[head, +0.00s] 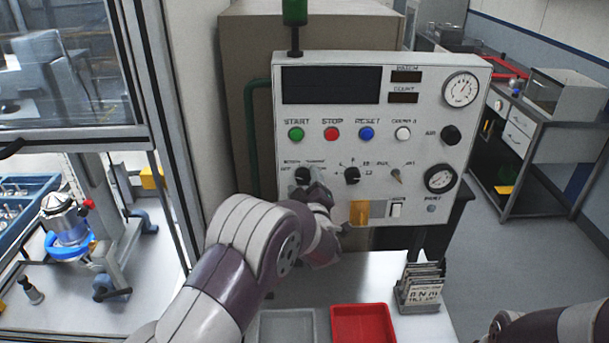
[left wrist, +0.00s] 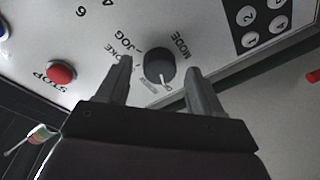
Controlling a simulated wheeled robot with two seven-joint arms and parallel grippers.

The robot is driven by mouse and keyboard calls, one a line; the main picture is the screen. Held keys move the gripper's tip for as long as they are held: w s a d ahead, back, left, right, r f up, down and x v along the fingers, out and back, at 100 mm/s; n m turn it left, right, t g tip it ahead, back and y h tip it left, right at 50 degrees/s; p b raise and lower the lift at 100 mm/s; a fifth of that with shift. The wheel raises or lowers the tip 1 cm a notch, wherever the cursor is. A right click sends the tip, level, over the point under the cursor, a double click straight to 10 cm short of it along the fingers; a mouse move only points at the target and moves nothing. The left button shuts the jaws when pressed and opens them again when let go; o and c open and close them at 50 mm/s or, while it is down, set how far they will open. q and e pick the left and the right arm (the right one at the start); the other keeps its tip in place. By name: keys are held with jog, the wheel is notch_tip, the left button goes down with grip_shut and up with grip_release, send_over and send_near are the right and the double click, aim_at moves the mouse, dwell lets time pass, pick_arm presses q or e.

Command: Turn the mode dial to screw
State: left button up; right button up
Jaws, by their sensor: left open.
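The mode dial (left wrist: 160,64) is a round black knob on a pale panel, with MODE and JOG printed around it in the left wrist view. Its white pointer mark points down in that view, toward small lettering that looks like OFF. My left gripper (left wrist: 158,84) is open, with one finger on each side of the dial; I cannot tell whether they touch it. In the head view the dial (head: 303,174) is at the lower left of the control panel (head: 285,215). My left gripper (head: 308,187) partly covers the area just below it. My right gripper is not in view.
Green, red and blue buttons (head: 331,134) sit above the dial. Another black knob (head: 352,175) is close on its right. A red tray (head: 363,323), a grey tray (head: 287,326) and a card holder (head: 420,288) stand on the table below. A window frame is at left.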

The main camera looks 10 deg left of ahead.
pick_arm(q)
jog(key=shift+w+f, duration=0.1)
jog(key=shift+w, duration=0.35)
jog(key=shift+s, duration=0.1)
jog(key=shift+a, duration=0.1)
jog(key=c, duration=1.1)
jog(key=shift+o, duration=0.2)
